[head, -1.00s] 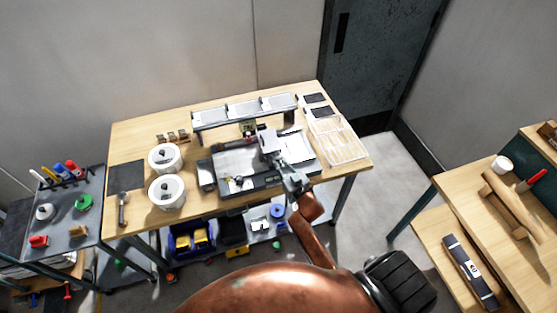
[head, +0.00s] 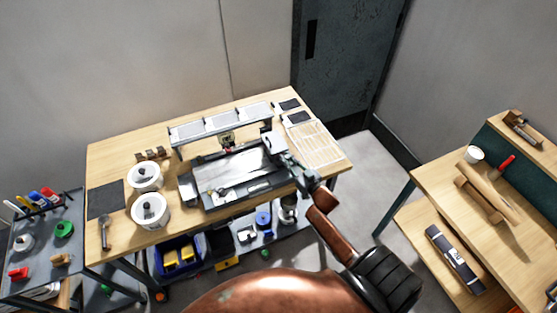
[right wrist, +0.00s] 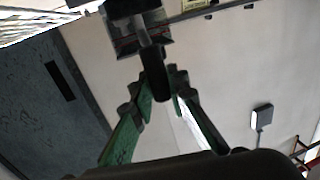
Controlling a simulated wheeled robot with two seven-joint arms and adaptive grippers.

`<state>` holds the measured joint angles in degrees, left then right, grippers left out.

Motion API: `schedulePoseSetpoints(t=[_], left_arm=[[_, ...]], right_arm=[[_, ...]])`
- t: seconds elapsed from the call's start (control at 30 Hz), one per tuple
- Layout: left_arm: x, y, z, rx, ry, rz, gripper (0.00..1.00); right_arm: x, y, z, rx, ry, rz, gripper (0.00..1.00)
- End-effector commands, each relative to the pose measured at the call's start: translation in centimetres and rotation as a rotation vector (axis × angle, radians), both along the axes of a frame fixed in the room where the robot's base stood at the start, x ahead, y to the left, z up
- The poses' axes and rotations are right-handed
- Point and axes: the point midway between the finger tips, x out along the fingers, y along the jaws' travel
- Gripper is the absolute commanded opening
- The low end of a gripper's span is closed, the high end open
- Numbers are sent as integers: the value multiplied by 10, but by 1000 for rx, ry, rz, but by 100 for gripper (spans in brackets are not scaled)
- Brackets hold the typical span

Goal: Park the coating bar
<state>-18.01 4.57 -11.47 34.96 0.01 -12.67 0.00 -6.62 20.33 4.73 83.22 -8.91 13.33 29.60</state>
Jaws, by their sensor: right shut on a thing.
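My right gripper (head: 283,156) is over the right part of the flat coater on the wooden table. Its green fingers (right wrist: 157,98) are shut on the dark handle (right wrist: 154,72) of a grey metal block, which I take to be the coating bar (right wrist: 140,38). In the head view, the light grey block (head: 272,143) shows at the gripper's tip, above the coater bed (head: 240,168). Whether it touches anything below is unclear. My left gripper is not in view.
A raised rack (head: 222,122) with pale panels stands behind the bed. Two white tubs (head: 150,211) stand left of the coater. A clear divided tray (head: 318,145) lies at the table's right end. A second bench (head: 485,235) stands at right; floor lies between.

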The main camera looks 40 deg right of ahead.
Motion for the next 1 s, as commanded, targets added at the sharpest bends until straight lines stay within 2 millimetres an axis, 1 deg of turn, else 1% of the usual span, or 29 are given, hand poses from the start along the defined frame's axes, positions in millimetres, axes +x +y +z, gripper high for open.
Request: schedulePoseSetpoints(t=[0.03,0.1,0.13,0.3,0.4,0.57,0.67,0.77,0.87,1.0], left_arm=[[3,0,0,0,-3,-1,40],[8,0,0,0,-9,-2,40],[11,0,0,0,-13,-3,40],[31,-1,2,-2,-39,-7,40],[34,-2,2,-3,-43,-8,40],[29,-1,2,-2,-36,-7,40],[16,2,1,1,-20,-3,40],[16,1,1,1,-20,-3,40],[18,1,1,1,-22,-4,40],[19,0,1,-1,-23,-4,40]], right_arm=[[-2,-6,0,-2,2,-9,0],[-2,-6,0,-3,2,-10,0],[-2,-7,0,-3,2,-10,15],[-1,-5,0,-2,2,-8,27],[0,-4,0,-2,2,-5,33],[1,-1,0,-2,1,-1,33],[1,-1,0,-2,1,-1,33],[-5,0,0,-2,1,-1,33],[-20,-1,-1,-2,3,-3,33],[-49,0,-1,-1,4,-3,33]])
